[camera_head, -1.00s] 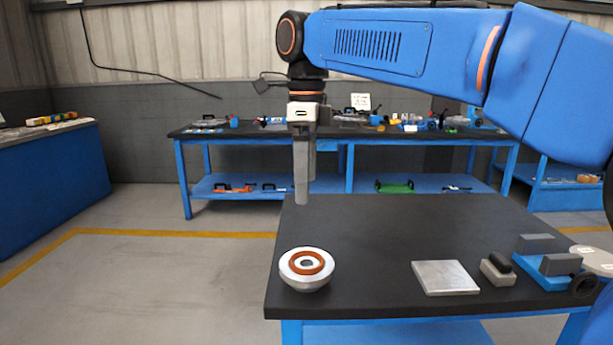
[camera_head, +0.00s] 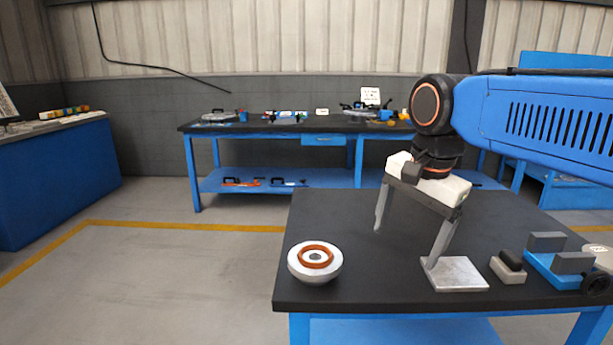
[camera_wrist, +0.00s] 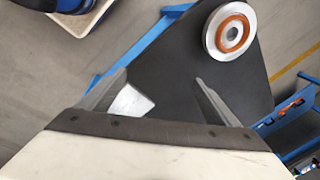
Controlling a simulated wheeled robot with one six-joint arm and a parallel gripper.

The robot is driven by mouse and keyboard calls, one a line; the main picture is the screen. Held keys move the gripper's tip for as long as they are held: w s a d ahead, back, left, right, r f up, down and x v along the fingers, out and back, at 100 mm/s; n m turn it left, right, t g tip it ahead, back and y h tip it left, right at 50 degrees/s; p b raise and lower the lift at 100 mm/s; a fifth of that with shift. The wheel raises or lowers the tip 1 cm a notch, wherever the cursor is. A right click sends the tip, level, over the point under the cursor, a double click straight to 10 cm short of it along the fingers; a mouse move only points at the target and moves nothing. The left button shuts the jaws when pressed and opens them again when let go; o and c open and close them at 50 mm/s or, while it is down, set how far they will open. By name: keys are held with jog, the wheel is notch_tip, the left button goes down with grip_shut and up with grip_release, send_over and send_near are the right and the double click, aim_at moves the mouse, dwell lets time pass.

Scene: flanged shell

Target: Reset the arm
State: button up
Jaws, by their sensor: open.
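My gripper (camera_head: 408,246) is open above the black table in the head view, its two grey fingers wide apart with nothing between them. In the wrist view my gripper (camera_wrist: 160,98) also shows open. The flanged shell (camera_head: 315,262), a silver round part with an orange-brown ring, sits at the table's front left, left of my gripper and apart from it. It also shows at the top of the wrist view (camera_wrist: 229,32). My near finger overlaps the view of a square metal plate (camera_head: 458,276); I cannot tell whether they touch.
The black table (camera_head: 340,222) has clear room at its back left. A small grey block (camera_head: 508,268) and a blue vise-like fixture (camera_head: 552,268) stand at the right. A blue workbench (camera_head: 290,127) with tools stands by the wall, and a blue counter (camera_head: 60,180) at the left.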

jog(key=s+d+f+n+t, duration=0.1)
jog(key=s+d+f+n, duration=0.4)
jog(key=f, duration=0.3)
jog(key=s+d+f+n+t, duration=0.1)
jog(key=s+d+f+n, duration=0.4)
jog(key=s+f, duration=0.2)
notch_tip(320, 180, down, 2)
jog(key=shift+s+d+f+h, duration=0.15)
jog(key=shift+s+f+h, duration=0.05)
jog(key=shift+s+h, duration=0.1)
jog(key=shift+c, duration=0.7)
